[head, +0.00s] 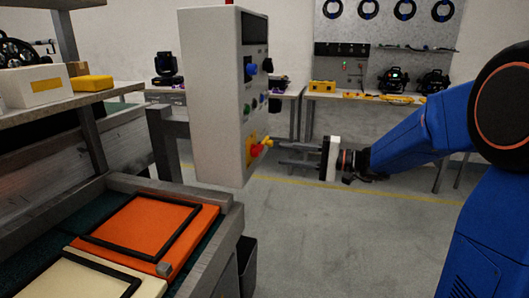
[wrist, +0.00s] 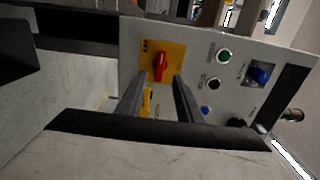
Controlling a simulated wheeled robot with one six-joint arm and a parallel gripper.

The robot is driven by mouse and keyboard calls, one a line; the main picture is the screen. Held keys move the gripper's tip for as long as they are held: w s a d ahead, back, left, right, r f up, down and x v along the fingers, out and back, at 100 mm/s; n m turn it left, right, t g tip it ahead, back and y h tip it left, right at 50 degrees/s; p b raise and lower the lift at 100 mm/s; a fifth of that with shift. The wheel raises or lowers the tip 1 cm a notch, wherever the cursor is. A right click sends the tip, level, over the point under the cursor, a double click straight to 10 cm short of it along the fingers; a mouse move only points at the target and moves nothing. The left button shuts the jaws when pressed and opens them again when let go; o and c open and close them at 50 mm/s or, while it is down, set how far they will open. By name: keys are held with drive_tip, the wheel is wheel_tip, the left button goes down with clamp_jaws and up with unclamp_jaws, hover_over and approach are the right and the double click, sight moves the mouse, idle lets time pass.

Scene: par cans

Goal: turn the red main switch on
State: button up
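The red main switch (wrist: 161,66) sits on a yellow plate (wrist: 178,50) on the face of a grey control box (head: 208,95). In the head view the red switch (head: 256,150) shows low on the box's right-hand face. My gripper (head: 278,153) is open, its two fingers pointing left at the switch. In the wrist view the open fingers (wrist: 159,80) lie left and right of the red knob, just below it in the picture. I cannot tell whether the tips reach around it or touch it. A small yellow piece (wrist: 147,102) shows between the fingers.
A blue knob (head: 251,69) and several buttons share the box face. An orange panel (head: 150,232) lies on the bench at front left. A workbench with a yellow case (head: 322,87) stands at the back. The floor (head: 330,225) below my gripper is clear.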

sight(261, 151)
drive_tip(key=shift+x, duration=4)
drive_tip(key=shift+f, duration=0.1)
clamp_jaws()
